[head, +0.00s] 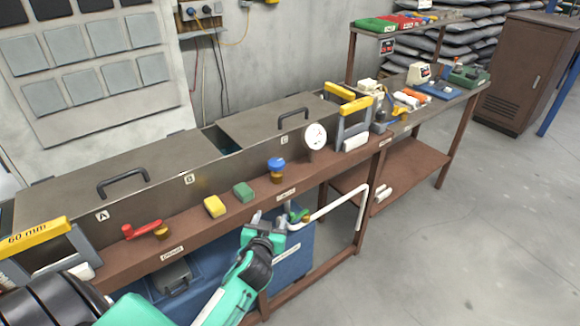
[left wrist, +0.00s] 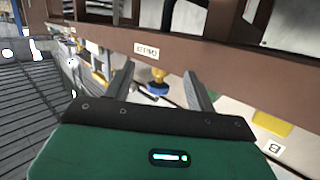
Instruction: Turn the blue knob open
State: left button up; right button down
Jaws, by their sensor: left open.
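The blue knob (head: 276,163) sits on a brass-coloured stem at the front of the brown bench, right of a green block. In the left wrist view, the blue knob (left wrist: 157,88) shows between my two fingers, some way beyond them. My left gripper (head: 269,217) is open and empty. It is in front of the bench edge, below the knob in the head view and apart from it. Its grey fingers also show in the left wrist view (left wrist: 158,80). My right gripper is not in view.
A yellow block (head: 214,206), a green block (head: 243,191) and a red-handled valve (head: 142,230) lie along the ledge left of the knob. A white round gauge (head: 315,136) stands to the right. A white pipe (head: 340,207) and blue bin (head: 292,258) are below.

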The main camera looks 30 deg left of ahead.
pick_arm(q)
jog(key=t, duration=0.2)
send_near(275, 170)
jog(key=d+f, duration=0.1)
jog(key=f, duration=0.1)
jog(key=r+n+y, duration=0.1)
jog(key=r, duration=0.1)
jog(key=p+x, duration=0.1)
jog(key=x, duration=0.6)
jog(key=shift+a+f+p, duration=0.1)
jog(key=shift+a+p, duration=0.15)
jog(key=shift+p, duration=0.1)
jog(key=x, duration=0.5)
jog(key=shift+f+p, duration=0.1)
jog(key=shift+p, duration=0.3)
jog(key=shift+w+a, duration=0.15)
jog(key=shift+w, duration=0.25)
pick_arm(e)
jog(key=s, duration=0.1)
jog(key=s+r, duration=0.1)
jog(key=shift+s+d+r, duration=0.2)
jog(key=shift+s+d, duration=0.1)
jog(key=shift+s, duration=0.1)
